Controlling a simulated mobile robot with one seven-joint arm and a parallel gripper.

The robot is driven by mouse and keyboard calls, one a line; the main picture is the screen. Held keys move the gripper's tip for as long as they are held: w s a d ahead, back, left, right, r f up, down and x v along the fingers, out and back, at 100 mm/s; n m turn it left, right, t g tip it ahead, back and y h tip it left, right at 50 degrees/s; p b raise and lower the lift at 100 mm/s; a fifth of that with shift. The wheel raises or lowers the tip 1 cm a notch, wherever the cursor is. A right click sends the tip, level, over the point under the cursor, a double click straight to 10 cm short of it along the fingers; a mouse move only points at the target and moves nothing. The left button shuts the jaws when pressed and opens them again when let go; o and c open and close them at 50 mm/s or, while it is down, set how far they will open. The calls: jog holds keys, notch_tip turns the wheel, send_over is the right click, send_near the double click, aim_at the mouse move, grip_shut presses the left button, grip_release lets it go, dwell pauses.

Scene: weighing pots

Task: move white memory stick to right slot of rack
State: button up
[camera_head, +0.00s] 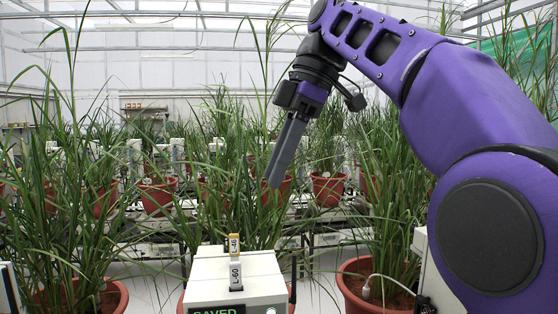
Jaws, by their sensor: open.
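A white memory stick (236,270) with a dark label stands upright on top of the white box in the lower middle. A yellowish stick (233,243) shows just above and behind it, also labelled. A small dark piece lies at the white stick's foot; I cannot tell whether it is a port or part of a rack. No rack with a right slot can be made out. My gripper (271,186) is open and empty, pointing down and to the left, above and to the right of the sticks in the picture. Its fingers are seen edge-on.
The white box (265,268) has a screen reading "SAVED" at its front, cut by the lower edge, and a dark antenna at its right. Red pots with tall grassy plants stand on both sides, one pot (358,285) at right. Benches of potted plants fill the background.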

aim_at(237, 262)
jog(key=b+x, duration=0.3)
jog(key=x, duration=1.4)
jog(key=shift+a+f, duration=0.1)
jog(key=shift+f, duration=0.05)
grip_shut()
dwell(0.4)
